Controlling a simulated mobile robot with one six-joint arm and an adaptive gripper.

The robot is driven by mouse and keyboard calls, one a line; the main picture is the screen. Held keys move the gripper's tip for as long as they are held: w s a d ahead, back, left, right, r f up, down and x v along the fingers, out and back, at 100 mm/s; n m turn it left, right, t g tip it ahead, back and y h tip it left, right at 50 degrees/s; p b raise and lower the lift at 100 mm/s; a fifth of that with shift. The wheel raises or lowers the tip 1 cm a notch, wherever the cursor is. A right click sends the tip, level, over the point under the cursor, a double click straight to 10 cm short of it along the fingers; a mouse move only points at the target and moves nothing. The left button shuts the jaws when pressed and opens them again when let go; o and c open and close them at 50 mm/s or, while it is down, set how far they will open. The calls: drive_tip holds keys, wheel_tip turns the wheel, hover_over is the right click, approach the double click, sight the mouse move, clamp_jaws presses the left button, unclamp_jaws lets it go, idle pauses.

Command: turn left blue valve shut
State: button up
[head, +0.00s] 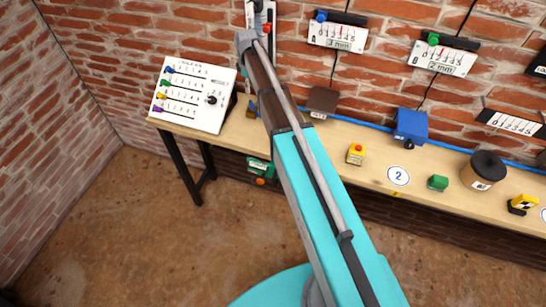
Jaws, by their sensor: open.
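I cannot make out a clear blue valve in the head view. The blue things I see are a blue box (411,126) with a dark round part at its front on the bench, and a small blue piece (321,16) on top of a wall gauge (338,34). A small blue slider (170,70) also shows on the white panel at the left. My turquoise arm runs up the middle and covers part of the bench and wall. I cannot pick out my gripper or its fingers.
The wooden bench (340,142) runs along the brick wall. The floor at the left is clear.

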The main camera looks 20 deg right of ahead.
drive_tip(key=s+f+m+b, duration=0.3)
drive_tip(key=s, duration=0.7)
drive_tip(key=s+f+m+b, duration=0.2)
drive_tip(key=s+m+b, duration=0.1)
drive_tip(key=s, duration=0.7)
drive_tip(key=s+f+m+b, duration=0.3)
drive_tip(key=s+m, duration=0.1)
drive_tip(key=s, duration=0.6)
drive_tip(key=shift+s+f+m, duration=0.2)
drive_tip(key=shift+f+m, duration=0.15)
drive_tip(key=shift+m, duration=0.05)
wheel_tip(320, 180, up, 12)
drive_tip(key=n+p, duration=0.1)
drive_tip(key=p, duration=1.1)
hover_over(252, 103)
drive_tip(key=shift+f+b, duration=0.2)
drive_tip(key=shift+b, duration=0.2)
wheel_tip(252, 103, down, 12)
drive_tip(key=b, duration=1.1)
drive_tip(key=shift+r, duration=0.2)
